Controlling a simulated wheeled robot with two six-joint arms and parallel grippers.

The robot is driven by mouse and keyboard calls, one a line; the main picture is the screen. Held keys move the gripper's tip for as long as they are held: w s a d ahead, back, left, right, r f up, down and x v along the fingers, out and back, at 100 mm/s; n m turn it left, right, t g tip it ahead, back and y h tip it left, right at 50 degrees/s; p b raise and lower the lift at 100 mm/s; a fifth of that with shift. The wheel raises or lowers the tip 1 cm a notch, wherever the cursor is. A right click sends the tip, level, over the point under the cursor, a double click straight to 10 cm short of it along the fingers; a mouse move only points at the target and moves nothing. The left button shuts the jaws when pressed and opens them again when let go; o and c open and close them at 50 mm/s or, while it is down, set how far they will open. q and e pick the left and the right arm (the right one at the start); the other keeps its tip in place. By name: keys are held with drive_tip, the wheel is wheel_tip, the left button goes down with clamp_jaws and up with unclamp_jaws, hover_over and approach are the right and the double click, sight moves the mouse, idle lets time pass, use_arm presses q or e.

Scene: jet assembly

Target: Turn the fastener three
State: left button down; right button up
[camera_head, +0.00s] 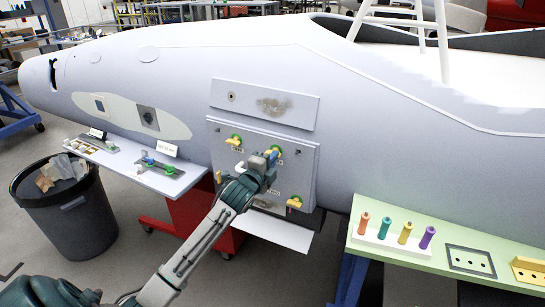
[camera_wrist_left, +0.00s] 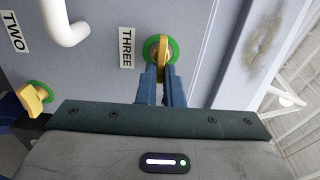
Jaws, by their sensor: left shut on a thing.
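Fastener three, a yellow knob on a green ring (camera_wrist_left: 163,45), sits on the grey panel (camera_wrist_left: 100,70) beside the label THREE (camera_wrist_left: 127,47). In the head view it shows at the panel's upper right (camera_head: 275,149), partly hidden by my gripper. My left gripper (camera_wrist_left: 162,74) has its blue fingers closed on the lower end of the yellow knob. In the head view the left gripper (camera_head: 268,161) reaches the panel from below left. The knob's long side runs nearly upright in the left wrist view. My right gripper is not in view.
Another yellow fastener (camera_wrist_left: 35,97) and a white handle (camera_wrist_left: 65,22) are on the same panel. More fasteners show at its upper left (camera_head: 235,140) and lower right (camera_head: 294,202). A green-topped table (camera_head: 400,254) stands right, a black bin (camera_head: 66,215) left.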

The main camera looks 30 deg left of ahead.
use_arm(q)
drive_tip(key=shift+s+f, duration=0.1)
drive_tip(key=shift+f, duration=0.2)
drive_tip(key=c, duration=1.6)
unclamp_jaws()
drive_tip(key=shift+o, duration=0.2)
drive_tip(key=shift+r, duration=0.2)
drive_tip(key=shift+m, duration=0.3)
drive_tip(key=shift+s, duration=0.2)
drive_tip(key=s+d+b, duration=0.1)
drive_tip(key=s+b, duration=0.3)
drive_tip(key=s, duration=0.6)
drive_tip(key=shift+s, duration=0.25)
drive_tip(key=shift+f, duration=0.1)
